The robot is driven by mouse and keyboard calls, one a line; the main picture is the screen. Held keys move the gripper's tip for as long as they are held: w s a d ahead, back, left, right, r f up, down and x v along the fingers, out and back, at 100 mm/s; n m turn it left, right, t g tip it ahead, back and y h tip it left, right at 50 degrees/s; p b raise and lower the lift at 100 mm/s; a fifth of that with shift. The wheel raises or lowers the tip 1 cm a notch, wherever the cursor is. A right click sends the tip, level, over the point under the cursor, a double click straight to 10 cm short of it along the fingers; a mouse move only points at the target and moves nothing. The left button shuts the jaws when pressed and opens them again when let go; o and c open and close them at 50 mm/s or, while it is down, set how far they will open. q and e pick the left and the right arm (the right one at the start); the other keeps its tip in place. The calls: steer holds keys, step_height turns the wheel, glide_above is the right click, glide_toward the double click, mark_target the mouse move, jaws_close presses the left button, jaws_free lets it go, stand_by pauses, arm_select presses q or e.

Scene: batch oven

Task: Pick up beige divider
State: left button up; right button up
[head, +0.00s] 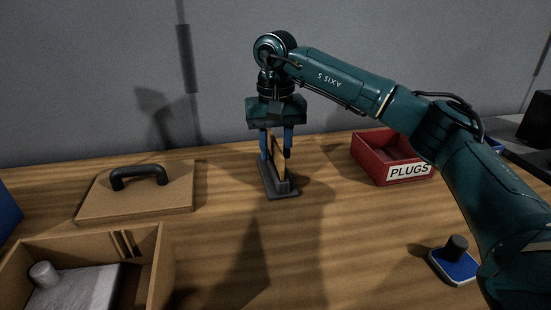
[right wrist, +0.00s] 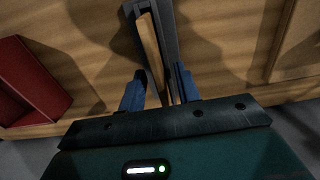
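The beige divider (head: 278,155) is a thin upright panel standing in a dark grey holder (head: 282,193) in the middle of the table. My right gripper (head: 276,156) points straight down over it, with one blue finger on each side of the panel. In the right wrist view the divider (right wrist: 152,50) lies between the two fingers of the right gripper (right wrist: 159,72), with a visible gap on either side. The gripper is open. The divider's lower part is hidden by the holder. My left gripper is not in view.
A wooden box (head: 162,262) with slotted walls and a grey block (head: 75,287) inside is at front left. A lid (head: 140,202) with a black handle lies behind it. A red PLUGS bin (head: 368,160) and a blue-topped item (head: 455,266) are at right. The front middle is clear.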

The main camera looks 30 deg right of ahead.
jaws_close()
stand_by(0.4)
